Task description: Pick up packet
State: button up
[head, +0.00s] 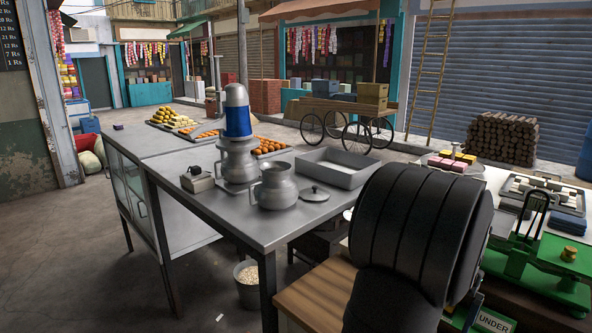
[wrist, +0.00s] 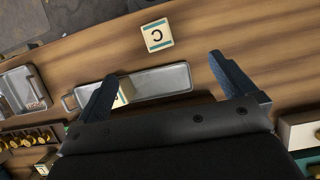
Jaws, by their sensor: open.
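A cream packet (wrist: 158,36) with teal bands and a dark letter "C" lies flat on a brown wooden surface in the wrist view. My gripper (wrist: 162,69) has its two dark blue fingers spread wide, with nothing held between them. The packet lies beyond the fingertips, between their lines and apart from both. A second cream packet (wrist: 124,92) sits in a shallow metal tray (wrist: 165,82), partly hidden by the left finger. In the head view neither the fingers nor these packets can be made out; my black arm blocks the lower right.
Another metal tray (wrist: 22,90) lies at the left of the wrist view, with brass pieces (wrist: 30,138) below it. A boxed item (wrist: 300,132) is at the right.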

jog(key=c, duration=0.7)
jog(key=a+r+n+h, duration=0.4)
jog(key=a+n+h, duration=0.35)
jog(key=n, duration=1.15)
jog(key=shift+y, duration=0.45)
jog(key=x, duration=1.7)
jog(key=shift+w+a+f, duration=0.1)
jog(key=shift+a+f, duration=0.05)
jog(key=shift+a, duration=0.15)
